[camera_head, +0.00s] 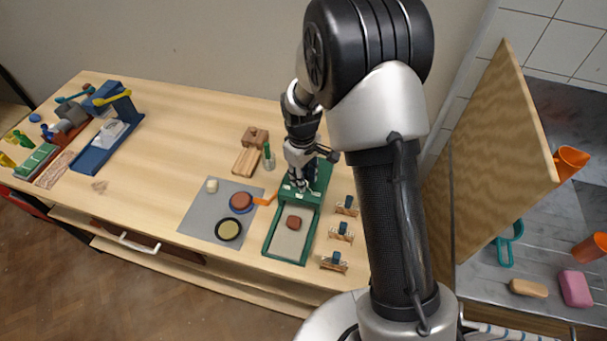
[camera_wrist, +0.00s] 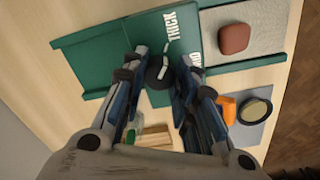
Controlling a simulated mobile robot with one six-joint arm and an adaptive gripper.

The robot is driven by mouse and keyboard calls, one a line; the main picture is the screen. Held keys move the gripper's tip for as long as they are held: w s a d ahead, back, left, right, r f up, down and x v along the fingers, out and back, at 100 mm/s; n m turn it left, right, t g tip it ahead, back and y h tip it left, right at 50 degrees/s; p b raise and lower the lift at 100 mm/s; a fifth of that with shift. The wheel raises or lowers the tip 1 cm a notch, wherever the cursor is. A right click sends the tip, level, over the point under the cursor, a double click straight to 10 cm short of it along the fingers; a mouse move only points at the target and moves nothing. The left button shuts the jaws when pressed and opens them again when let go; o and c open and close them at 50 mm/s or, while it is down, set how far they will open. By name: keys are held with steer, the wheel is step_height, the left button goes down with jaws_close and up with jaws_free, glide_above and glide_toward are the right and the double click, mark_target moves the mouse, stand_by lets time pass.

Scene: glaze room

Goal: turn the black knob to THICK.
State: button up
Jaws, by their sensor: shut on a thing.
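The black knob (camera_wrist: 160,73) sits on the green panel (camera_wrist: 110,52) in the wrist view, with a white line across its top. The word THICK (camera_wrist: 173,27) is printed on the panel, and a partly covered label (camera_wrist: 196,62) lies to the right of the knob. My gripper (camera_wrist: 163,66) points down at the panel with its fingers on both sides of the knob, shut on it. In the head view, my gripper (camera_head: 299,180) is over the green device (camera_head: 318,193), and the knob is hidden there. I cannot tell exactly which mark the knob's line points at.
A reddish-brown block (camera_head: 293,222) lies on the device's light bed. A grey mat (camera_head: 203,218) with round items is to its left, small wooden stands (camera_head: 342,231) to its right. An orange item (camera_head: 265,200) lies close by. The table's left middle is clear.

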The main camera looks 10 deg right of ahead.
steer(key=shift+n, duration=0.6)
steer(key=o, duration=1.1)
steer(key=shift+s+a+r, duration=0.1)
steer(key=shift+a+r, duration=0.05)
steer(key=shift+r, duration=5.85)
